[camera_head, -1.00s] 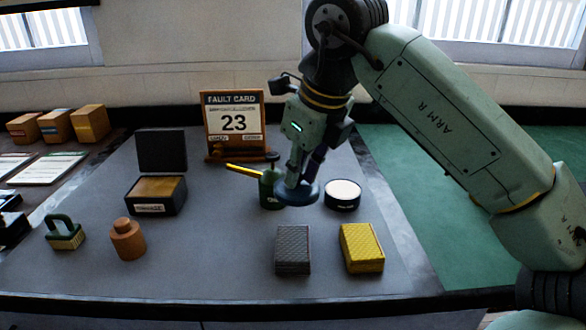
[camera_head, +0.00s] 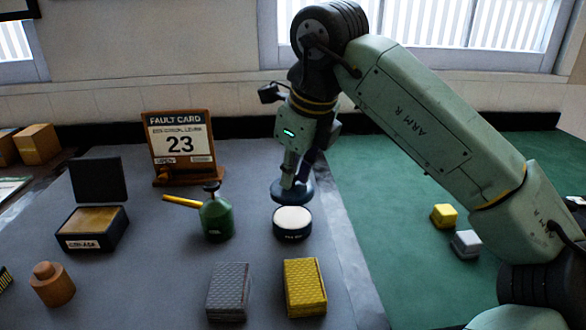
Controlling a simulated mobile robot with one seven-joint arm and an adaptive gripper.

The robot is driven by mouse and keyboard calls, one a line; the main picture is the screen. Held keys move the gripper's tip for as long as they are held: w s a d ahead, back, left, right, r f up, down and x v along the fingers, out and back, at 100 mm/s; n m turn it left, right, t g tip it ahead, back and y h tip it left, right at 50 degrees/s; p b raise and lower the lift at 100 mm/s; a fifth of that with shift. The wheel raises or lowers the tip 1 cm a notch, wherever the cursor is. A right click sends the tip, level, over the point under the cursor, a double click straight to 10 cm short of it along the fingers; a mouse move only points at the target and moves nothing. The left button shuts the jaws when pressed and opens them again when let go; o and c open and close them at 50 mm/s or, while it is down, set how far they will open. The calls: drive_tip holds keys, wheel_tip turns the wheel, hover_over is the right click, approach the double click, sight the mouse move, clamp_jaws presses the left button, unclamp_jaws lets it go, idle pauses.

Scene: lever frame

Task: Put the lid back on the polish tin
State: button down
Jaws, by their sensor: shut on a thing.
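The polish tin (camera_head: 292,222) is a short, round, dark tin on the grey mat, with its pale top face uncovered. My gripper (camera_head: 294,181) points down and is shut on the blue-grey round lid (camera_head: 290,194). The fingertips partly hide the lid's top.
A green oil can (camera_head: 216,219) with a yellow spout stands left of the tin. A grey block (camera_head: 228,291) and a yellow block (camera_head: 305,287) lie in front. An open box (camera_head: 93,229) and a fault card stand (camera_head: 180,146) are farther left. Green surface at right is mostly clear.

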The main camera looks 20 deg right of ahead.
sight(296, 189)
drive_tip(key=shift+f+b, duration=1.9)
drive_tip(key=shift+f, duration=0.9)
drive_tip(key=shift+f+b, duration=0.15)
drive_tip(key=shift+b, duration=0.2)
drive_tip(key=c, duration=1.4)
unclamp_jaws()
drive_tip(key=shift+c, duration=0.2)
drive_tip(key=shift+o, duration=0.2)
drive_tip(key=o, duration=0.4)
drive_tip(key=shift+o, duration=0.2)
